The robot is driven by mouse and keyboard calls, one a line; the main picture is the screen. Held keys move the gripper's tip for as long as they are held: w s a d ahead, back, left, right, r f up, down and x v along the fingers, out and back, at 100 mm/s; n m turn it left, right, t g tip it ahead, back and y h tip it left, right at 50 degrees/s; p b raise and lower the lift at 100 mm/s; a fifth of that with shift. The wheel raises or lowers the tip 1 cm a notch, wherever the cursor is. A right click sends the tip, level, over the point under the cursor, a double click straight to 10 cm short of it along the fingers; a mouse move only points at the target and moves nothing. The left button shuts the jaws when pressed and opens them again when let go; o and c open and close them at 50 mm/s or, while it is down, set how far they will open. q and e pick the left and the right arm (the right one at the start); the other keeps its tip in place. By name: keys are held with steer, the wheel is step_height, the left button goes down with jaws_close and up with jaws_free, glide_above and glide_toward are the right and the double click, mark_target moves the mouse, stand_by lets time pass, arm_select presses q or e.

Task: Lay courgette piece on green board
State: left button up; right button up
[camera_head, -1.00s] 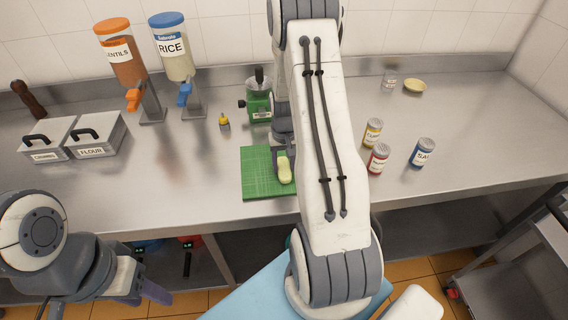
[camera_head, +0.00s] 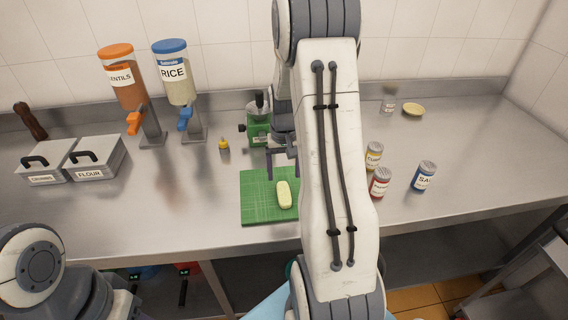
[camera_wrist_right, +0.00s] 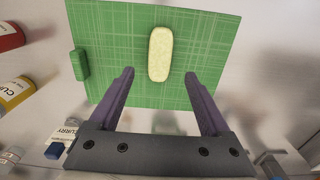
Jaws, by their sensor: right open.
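The pale green courgette piece (camera_head: 284,194) lies flat on the right part of the green board (camera_head: 257,208). In the right wrist view the courgette piece (camera_wrist_right: 160,54) lies within the edges of the board (camera_wrist_right: 215,30). My right gripper (camera_head: 283,167) is open and empty, at the back of the board. In the right wrist view its two purple fingers (camera_wrist_right: 160,75) are spread wide, with the courgette piece ahead of them and clear of both. My left arm shows at the lower left, but its fingers are out of the frame.
A green grinder-like device (camera_head: 258,128) stands behind the board. Curry (camera_head: 373,154), red (camera_head: 380,182) and blue-labelled (camera_head: 423,176) jars stand to the right. A yellow dish (camera_head: 413,109) is farther back. Flour (camera_head: 95,158) and another bin (camera_head: 45,160) stand at the left. The counter left of the board is clear.

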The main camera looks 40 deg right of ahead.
steer(key=shift+r, duration=2.3)
steer(key=s+a+r+n, duration=0.2)
steer(key=a+n, duration=0.1)
steer(key=a, duration=0.8)
steer(key=s+a+r+n, duration=0.2)
steer(key=a+r+n, duration=0.1)
steer(key=a, duration=0.8)
steer(key=s+a+n+y, duration=0.1)
steer(key=s+a+n, duration=0.6)
steer(key=s+a, duration=0.4)
steer(key=s, duration=0.5)
steer(key=shift+s+a+r+n, duration=0.15)
steer(key=shift+s+a+n, duration=0.05)
steer(key=shift+n, duration=0.2)
